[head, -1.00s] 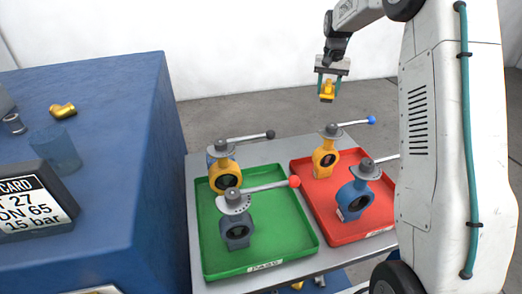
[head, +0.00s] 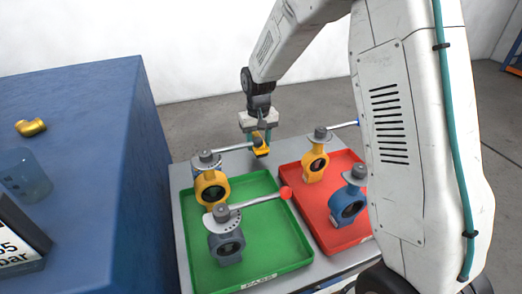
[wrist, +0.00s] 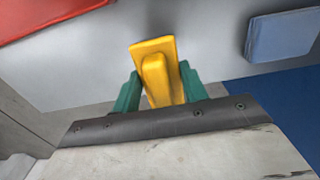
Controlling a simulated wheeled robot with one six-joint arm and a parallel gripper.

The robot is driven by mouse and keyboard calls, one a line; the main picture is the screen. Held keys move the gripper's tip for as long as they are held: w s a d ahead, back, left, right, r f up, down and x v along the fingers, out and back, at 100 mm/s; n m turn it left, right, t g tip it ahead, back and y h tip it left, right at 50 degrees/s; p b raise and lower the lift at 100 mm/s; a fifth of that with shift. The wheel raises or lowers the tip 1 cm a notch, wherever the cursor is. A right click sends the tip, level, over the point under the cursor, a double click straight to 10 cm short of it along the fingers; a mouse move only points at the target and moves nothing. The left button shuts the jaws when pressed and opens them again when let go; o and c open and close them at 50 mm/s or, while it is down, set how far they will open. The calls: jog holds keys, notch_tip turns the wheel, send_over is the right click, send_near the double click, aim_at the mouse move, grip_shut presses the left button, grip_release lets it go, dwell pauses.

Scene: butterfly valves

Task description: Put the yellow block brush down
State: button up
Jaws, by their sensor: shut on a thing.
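The yellow block brush (head: 262,152) is held between the green fingers of my gripper (head: 260,136), at the back of the grey table (head: 179,180). In the wrist view the brush (wrist: 157,68) sits between both fingers (wrist: 158,88), slightly tilted, with grey table surface beyond it. In the head view it appears close to the lever end of the rear yellow valve (head: 211,187); that lever end is hidden. I cannot tell whether the brush touches the table.
The green tray (head: 262,268) holds the rear yellow valve and a dark grey valve (head: 226,243) with a red-knobbed lever. The red tray (head: 335,240) holds a yellow valve (head: 315,165) and a blue valve (head: 348,205). A blue-grey pad (wrist: 283,35) lies right in the wrist view.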

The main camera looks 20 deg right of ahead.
jog(key=shift+f, duration=1.9)
jog(key=o, duration=1)
jog(key=shift+d+f, duration=0.1)
jog(key=shift+c, duration=0.2)
